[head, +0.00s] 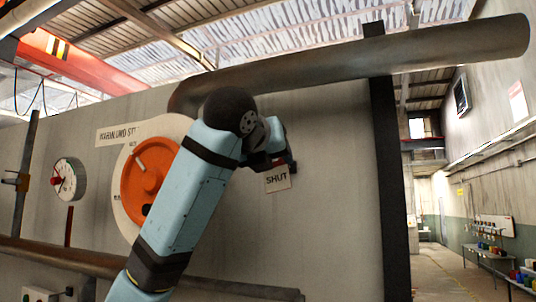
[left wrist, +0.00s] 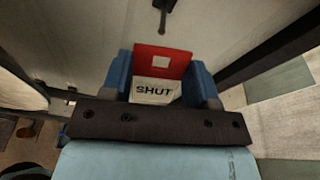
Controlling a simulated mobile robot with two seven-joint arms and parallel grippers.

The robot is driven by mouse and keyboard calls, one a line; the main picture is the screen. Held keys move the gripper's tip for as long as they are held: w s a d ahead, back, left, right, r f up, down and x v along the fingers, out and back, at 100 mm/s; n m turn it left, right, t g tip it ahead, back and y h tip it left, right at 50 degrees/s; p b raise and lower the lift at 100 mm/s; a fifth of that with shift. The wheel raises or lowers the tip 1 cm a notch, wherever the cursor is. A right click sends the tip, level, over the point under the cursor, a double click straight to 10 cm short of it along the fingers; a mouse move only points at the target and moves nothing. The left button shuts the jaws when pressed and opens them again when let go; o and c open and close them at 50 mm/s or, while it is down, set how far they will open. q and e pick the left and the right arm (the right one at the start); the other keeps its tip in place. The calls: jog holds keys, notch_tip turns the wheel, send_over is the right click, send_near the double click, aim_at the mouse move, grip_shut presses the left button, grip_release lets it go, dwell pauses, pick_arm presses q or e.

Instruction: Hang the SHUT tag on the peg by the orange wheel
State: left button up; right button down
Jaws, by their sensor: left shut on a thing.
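My left gripper (head: 280,161) is shut on the SHUT tag (head: 278,180), in front of the grey panel and right of the orange wheel (head: 145,178). The tag's white lettered face hangs below the fingers in the head view. In the left wrist view the tag (left wrist: 155,91) sits between the two blue fingers, with a red upper part that has a pale square opening. A dark peg-like piece (left wrist: 162,12) shows beyond the tag, apart from it. The peg is not clear in the head view. My right gripper is not in view.
A large pipe (head: 400,53) runs above the panel, and a lower pipe (head: 65,256) crosses the left. A round gauge (head: 69,180) is left of the wheel. A dark post (head: 390,190) stands at the panel's right edge. The panel right of the tag is bare.

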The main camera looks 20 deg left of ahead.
pick_arm(q)
jog(key=shift+x, duration=0.8)
jog(key=shift+r+x, duration=0.15)
jog(key=shift+x, duration=0.6)
jog(key=shift+r+x, duration=0.15)
jog(key=shift+x, duration=1.5)
jog(key=shift+w+r, duration=0.1)
jog(key=shift+w, duration=0.1)
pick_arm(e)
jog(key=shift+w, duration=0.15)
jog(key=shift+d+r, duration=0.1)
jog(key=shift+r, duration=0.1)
pick_arm(q)
jog(key=o, duration=1)
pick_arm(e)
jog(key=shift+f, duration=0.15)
